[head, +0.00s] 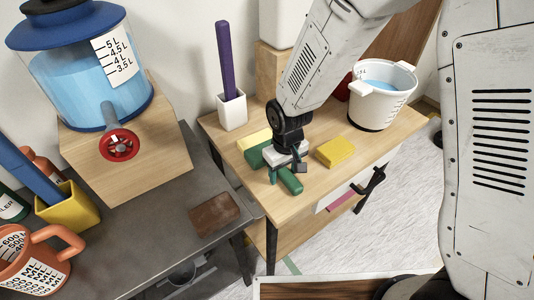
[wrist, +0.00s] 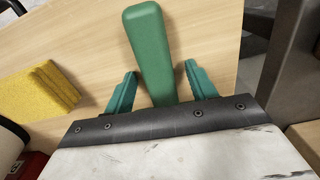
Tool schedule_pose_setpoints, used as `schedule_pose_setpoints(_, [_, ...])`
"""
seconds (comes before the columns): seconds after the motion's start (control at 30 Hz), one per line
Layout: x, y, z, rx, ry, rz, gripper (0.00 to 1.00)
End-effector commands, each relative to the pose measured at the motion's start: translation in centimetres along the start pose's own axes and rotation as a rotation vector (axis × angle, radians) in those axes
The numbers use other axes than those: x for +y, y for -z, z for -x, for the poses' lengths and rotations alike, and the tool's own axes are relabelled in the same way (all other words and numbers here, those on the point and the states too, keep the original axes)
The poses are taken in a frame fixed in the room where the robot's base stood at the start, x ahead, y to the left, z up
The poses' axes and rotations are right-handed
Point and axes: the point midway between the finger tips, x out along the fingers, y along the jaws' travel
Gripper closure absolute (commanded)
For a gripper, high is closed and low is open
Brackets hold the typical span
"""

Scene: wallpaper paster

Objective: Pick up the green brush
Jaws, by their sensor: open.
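The green brush lies on the wooden table. In the head view its handle (head: 291,181) sticks out toward the front from under my gripper (head: 286,170), and a green block with a pale yellow strip, apparently its head (head: 255,155), shows behind and to the left. In the wrist view the green handle (wrist: 148,45) runs between the two teal fingers of my gripper (wrist: 159,72). The fingers are apart, one on each side of the handle, with gaps visible. The handle's lower end is hidden behind the gripper body. I cannot tell the exact height of the fingers above the table.
A yellow sponge (head: 335,152) lies right of the gripper and also shows in the wrist view (wrist: 35,98). A white bucket (head: 381,97) stands behind it. A white holder (head: 232,110) with a purple stick is back left. A brown block (head: 214,214) lies on the grey table.

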Motion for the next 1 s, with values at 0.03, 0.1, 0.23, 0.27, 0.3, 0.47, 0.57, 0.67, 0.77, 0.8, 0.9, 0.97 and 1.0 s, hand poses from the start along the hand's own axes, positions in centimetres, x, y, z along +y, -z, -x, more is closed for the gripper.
schedule_pose_setpoints(0.03, [0.0,0.0,0.0,0.000,0.000,0.000,0.44])
schedule_pose_setpoints(0.1, [0.0,0.0,0.0,0.001,0.000,0.000,0.44])
schedule_pose_setpoints(0.23, [0.0,0.0,0.0,0.000,0.000,0.000,0.63])
schedule_pose_setpoints(0.27, [0.0,0.0,0.0,0.000,0.000,0.000,0.71])
schedule_pose_setpoints(0.3, [0.0,0.0,0.0,0.000,0.000,0.000,0.83])
schedule_pose_setpoints(0.47, [0.0,0.0,0.1,0.001,0.000,0.000,0.92])
schedule_pose_setpoints(0.57, [0.0,0.0,0.1,0.001,0.000,0.000,0.92])
schedule_pose_setpoints(0.67, [0.0,0.0,0.1,0.001,0.000,0.000,0.92])
schedule_pose_setpoints(0.77, [0.0,0.0,0.5,0.001,0.000,-0.001,0.92])
schedule_pose_setpoints(0.8, [0.1,0.0,0.7,0.002,0.000,-0.001,0.92])
schedule_pose_setpoints(0.9, [0.1,0.0,1.4,0.003,0.000,-0.002,0.92])
schedule_pose_setpoints(0.97, [0.1,0.0,1.9,0.003,0.000,-0.002,0.92])
schedule_pose_setpoints(1.0, [0.2,0.0,2.3,0.003,0.000,-0.003,0.92])
